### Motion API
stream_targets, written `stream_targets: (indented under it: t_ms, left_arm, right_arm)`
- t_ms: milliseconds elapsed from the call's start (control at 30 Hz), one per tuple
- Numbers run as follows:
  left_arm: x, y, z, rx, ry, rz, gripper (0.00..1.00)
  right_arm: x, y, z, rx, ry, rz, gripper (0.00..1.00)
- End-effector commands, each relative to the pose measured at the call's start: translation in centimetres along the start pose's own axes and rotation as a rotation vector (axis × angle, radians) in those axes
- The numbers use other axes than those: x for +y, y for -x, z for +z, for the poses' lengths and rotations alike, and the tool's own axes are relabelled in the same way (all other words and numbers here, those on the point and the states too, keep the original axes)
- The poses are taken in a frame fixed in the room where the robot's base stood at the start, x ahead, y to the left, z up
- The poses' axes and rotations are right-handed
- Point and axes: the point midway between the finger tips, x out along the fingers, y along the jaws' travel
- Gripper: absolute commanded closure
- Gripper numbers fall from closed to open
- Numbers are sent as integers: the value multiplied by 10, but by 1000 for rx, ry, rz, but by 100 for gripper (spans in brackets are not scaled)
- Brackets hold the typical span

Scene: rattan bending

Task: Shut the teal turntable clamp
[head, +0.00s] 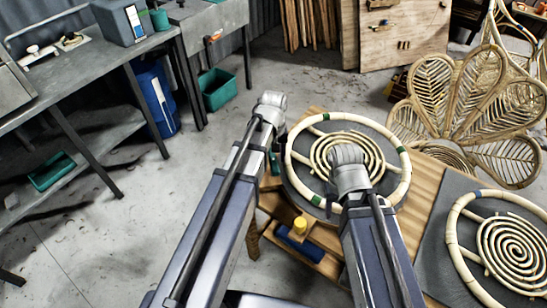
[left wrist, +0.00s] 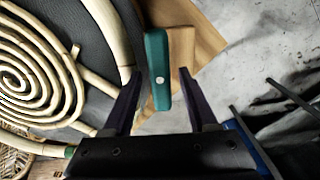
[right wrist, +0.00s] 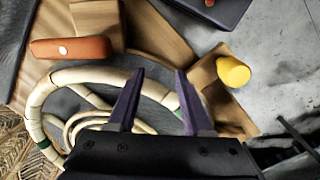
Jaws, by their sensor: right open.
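The teal clamp bar (left wrist: 158,50) has a pale round pin and lies over a wooden block at the turntable's edge. It shows partly beside my left arm in the head view (head: 274,164). It lies beside the rattan ring (left wrist: 112,30), along it rather than across it. The dark turntable disc (head: 300,153) carries the ring and a rattan spiral (head: 340,143). My left gripper (left wrist: 158,72) is open, with the bar's near end between its fingertips in the picture; contact cannot be told. My right gripper (right wrist: 159,73) is open and empty above the ring.
An orange clamp bar (right wrist: 70,49) lies by the disc on another wooden block. A yellow knob (right wrist: 233,71) stands on a wooden part near the bench edge. A second ring and spiral (head: 515,250) lie at the right.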

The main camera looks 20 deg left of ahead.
Motion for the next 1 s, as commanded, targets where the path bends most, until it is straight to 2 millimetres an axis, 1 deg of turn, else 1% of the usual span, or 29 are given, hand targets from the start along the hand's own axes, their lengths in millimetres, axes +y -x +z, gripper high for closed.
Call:
stream_targets:
  t_ms: [33, 67, 400, 500, 833, 1000]
  left_arm:
    - [0, 0, 0, 0, 0, 0, 49]
    - [0, 0, 0, 0, 0, 0, 52]
    - [0, 0, 0, 0, 0, 0, 90]
    - [0, 0, 0, 0, 0, 0, 100]
    - [0, 0, 0, 0, -5, 0, 100]
    - [0, 0, 0, 0, -50, 0, 100]
  right_arm:
    - [0, 0, 0, 0, 0, 0, 50]
    - [0, 0, 0, 0, 0, 0, 50]
    - [0, 0, 0, 0, 0, 0, 50]
    - [0, 0, 0, 0, 0, 0, 50]
    - [0, 0, 0, 0, 0, 0, 50]
    - [0, 0, 0, 0, 0, 0, 50]
